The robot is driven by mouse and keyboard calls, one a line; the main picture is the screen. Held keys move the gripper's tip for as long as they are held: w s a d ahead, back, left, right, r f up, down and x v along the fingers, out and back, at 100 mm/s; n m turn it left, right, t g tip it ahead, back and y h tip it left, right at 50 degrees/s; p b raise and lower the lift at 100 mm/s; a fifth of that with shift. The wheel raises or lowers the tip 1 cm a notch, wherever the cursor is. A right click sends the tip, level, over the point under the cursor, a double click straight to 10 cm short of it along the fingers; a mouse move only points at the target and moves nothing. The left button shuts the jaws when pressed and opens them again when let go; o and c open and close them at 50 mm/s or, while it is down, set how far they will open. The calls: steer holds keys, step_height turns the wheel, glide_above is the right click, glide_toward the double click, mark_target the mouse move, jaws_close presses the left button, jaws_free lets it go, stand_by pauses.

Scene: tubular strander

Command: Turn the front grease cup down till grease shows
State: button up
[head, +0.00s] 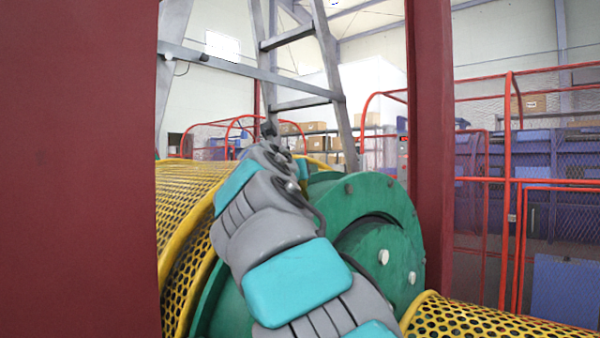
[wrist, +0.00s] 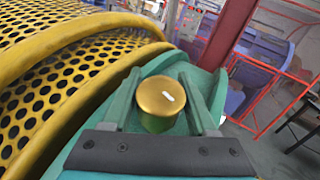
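The front grease cup (wrist: 162,102) is a round brass-coloured cap with a small white mark on its top, in the middle of the wrist view. It sits on a green housing (wrist: 162,62). My gripper (wrist: 160,74) has its two green fingers apart, one on each side of the cup. The cup nearly fills the space between them, and I see no clear contact. No grease is visible around the cup. In the head view my arm reaches over the green housing (head: 385,200), and the cup and my gripper are not discernible.
Yellow perforated guards (head: 185,195) lie left of the housing, and another (head: 480,322) lies at lower right. Dark red posts (head: 432,120) stand on both sides. A red mesh fence (head: 510,150) and a grey ladder (head: 300,60) stand behind.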

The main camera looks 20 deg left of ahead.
jaws_close()
steer(key=shift+m+h, duration=0.5)
steer(key=shift+h, duration=0.1)
steer(key=shift+r+m+h, duration=0.15)
steer(key=shift+m+h, duration=0.35)
steer(key=shift+m, duration=0.1)
steer(key=shift+d+r+m+h, duration=0.2)
steer(key=shift+m+h, duration=0.3)
steer(key=shift+d+f+m+h, duration=0.2)
steer(key=shift+f+m+h, duration=0.1)
steer(key=shift+m+h, duration=0.25)
steer(key=shift+o, duration=1.8)
jaws_free()
steer(key=shift+o, duration=0.3)
